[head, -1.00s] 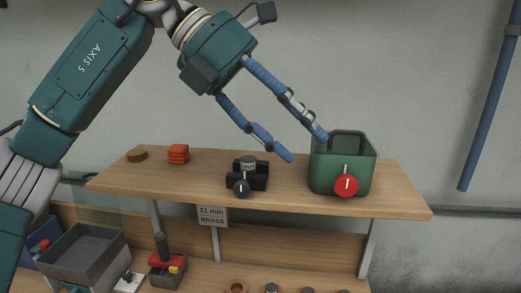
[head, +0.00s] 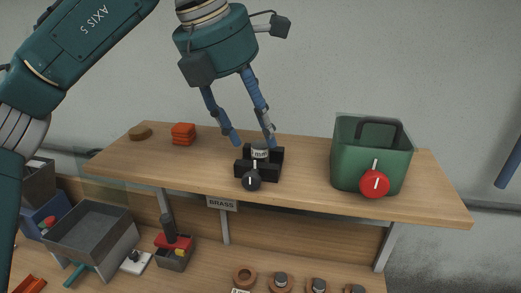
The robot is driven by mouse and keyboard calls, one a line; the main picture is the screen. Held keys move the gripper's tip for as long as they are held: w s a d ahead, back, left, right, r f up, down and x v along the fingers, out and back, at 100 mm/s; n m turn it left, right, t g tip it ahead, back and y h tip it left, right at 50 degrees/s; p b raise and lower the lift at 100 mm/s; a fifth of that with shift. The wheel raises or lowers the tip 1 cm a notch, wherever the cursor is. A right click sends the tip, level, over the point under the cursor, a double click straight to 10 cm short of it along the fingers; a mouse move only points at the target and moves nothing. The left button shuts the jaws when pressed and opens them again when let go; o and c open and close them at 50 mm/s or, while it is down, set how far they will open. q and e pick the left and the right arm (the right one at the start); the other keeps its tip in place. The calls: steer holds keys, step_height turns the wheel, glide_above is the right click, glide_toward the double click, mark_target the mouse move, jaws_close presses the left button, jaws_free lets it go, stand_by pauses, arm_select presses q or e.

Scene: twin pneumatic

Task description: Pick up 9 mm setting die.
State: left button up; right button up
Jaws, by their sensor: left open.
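A small grey cylindrical die (head: 260,154) with dark lettering sits upright in a black block holder (head: 268,171) on the wooden shelf. Its label reads partly as "mm"; the number is not legible.
A green bin (head: 347,155) with a red knob (head: 374,184) stands at the shelf's right. Orange blocks (head: 183,134) and a brown disc (head: 140,132) lie at the left. Below are a grey tray (head: 92,226), a red-topped tool (head: 174,243) and several ringed pieces.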

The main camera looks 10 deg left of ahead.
mark_target(260, 144)
arm_select(q)
steer(key=shift+p+x, duration=0.5)
steer(key=shift+x, duration=1.3)
steer(key=shift+a, duration=0.1)
jaws_close()
steer(key=shift+r, duration=0.15)
